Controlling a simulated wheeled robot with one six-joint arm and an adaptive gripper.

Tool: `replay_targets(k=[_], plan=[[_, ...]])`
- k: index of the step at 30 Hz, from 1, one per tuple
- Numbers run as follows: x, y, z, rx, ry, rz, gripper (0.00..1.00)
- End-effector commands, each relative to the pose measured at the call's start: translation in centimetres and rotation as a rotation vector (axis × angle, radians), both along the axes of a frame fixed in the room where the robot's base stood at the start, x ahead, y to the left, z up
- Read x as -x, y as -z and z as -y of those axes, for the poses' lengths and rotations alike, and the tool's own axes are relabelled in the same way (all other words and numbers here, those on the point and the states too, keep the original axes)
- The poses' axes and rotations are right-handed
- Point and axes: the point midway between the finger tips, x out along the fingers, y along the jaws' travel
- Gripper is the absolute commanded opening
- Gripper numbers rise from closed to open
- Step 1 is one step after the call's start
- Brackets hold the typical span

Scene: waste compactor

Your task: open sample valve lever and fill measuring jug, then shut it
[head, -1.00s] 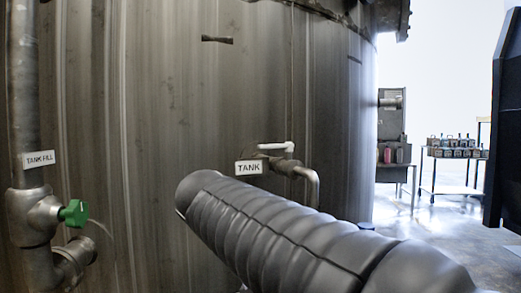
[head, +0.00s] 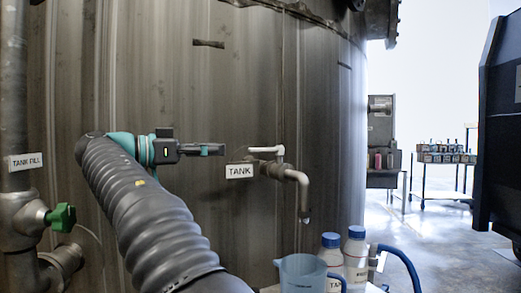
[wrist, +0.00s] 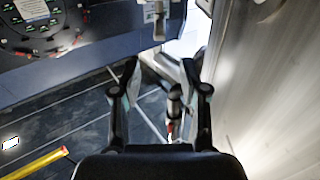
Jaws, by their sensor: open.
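The sample valve on the tank has a white lever (head: 268,150) lying roughly level, pointing left, above a grey down-turned spout (head: 302,190). A small pale drop-like spot shows at the spout's mouth. The translucent blue measuring jug (head: 301,274) stands below the spout, its lower part cut off by the picture edge. My gripper (head: 215,150) points right toward the lever, left of it and apart from it. In the wrist view my gripper (wrist: 159,72) has its two fingers spread with nothing held. A small grey fitting (wrist: 174,100) shows between them; I cannot tell what it is.
Two white bottles with blue caps (head: 355,246) stand beside the jug, near a blue hose (head: 402,262). A TANK label (head: 240,171) sits below-left of the lever. At left is a fill pipe with a green handle (head: 61,217). The tank wall (head: 130,60) is close behind my arm.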

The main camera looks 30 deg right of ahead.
Motion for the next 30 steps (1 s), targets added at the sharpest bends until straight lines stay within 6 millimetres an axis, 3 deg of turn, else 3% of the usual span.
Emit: replay_targets(k=[18,24,30], plan=[[-0.1,0.0,10.8,-0.001,0.001,-0.003,0.44],[-0.2,0.0,12.3,-0.002,0.0,-0.003,0.44],[-0.2,0.0,12.6,-0.002,-0.002,-0.003,0.44]])
